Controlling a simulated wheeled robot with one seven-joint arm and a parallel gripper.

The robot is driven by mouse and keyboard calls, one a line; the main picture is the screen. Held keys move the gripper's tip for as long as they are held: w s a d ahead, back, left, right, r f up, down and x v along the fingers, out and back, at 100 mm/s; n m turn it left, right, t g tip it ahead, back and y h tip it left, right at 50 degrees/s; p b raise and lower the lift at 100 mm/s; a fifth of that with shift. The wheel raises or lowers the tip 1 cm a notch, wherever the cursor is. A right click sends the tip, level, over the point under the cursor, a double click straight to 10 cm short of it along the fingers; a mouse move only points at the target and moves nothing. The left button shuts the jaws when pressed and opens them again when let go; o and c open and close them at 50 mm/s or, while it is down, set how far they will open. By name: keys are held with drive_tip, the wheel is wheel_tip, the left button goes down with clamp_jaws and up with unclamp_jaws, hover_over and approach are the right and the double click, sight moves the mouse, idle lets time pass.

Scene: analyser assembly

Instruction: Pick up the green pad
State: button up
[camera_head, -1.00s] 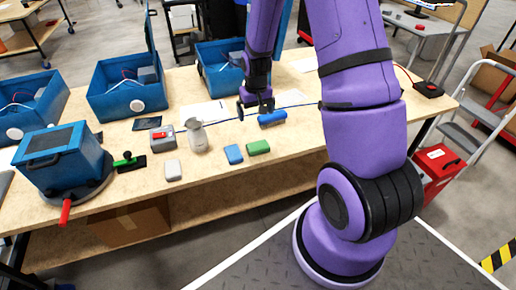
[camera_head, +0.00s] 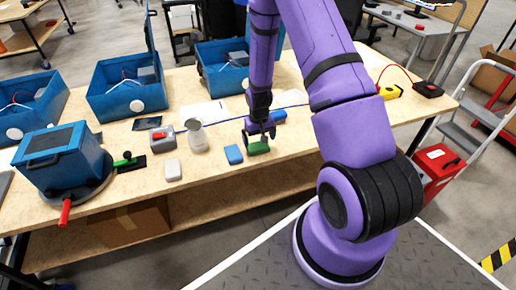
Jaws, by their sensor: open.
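The green pad (camera_head: 257,148) lies on the wooden table near its front edge, just right of a light blue pad (camera_head: 233,154). My gripper (camera_head: 258,139) points down right over the green pad, with its fingers close to or around the pad's upper part. The fingers are open. The gripper hides part of the pad's top, and I cannot tell whether the fingers touch it.
A metal jug (camera_head: 197,136), a white pad (camera_head: 173,169) and a grey box with a red switch (camera_head: 161,138) stand to the left. A blue cylinder (camera_head: 279,116) lies behind my gripper. Blue cases (camera_head: 127,100) line the back. The table front right of the pad is clear.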

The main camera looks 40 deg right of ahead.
sight(258, 145)
drive_tip(key=f, duration=0.4)
drive_tip(key=shift+w+f, duration=0.3)
drive_tip(key=shift+f, duration=0.1)
drive_tip(key=c, duration=0.6)
drive_tip(key=shift+r, duration=0.85)
wheel_tip(258, 145, up, 2)
drive_tip(key=shift+r, duration=0.1)
drive_tip(key=s+a, duration=0.1)
drive_tip(key=s, duration=0.4)
drive_tip(key=s+a, duration=0.2)
drive_tip(key=s, duration=0.3)
drive_tip(key=s+a+r, duration=0.1)
drive_tip(key=s, duration=0.4)
drive_tip(key=shift+s+a, duration=0.2)
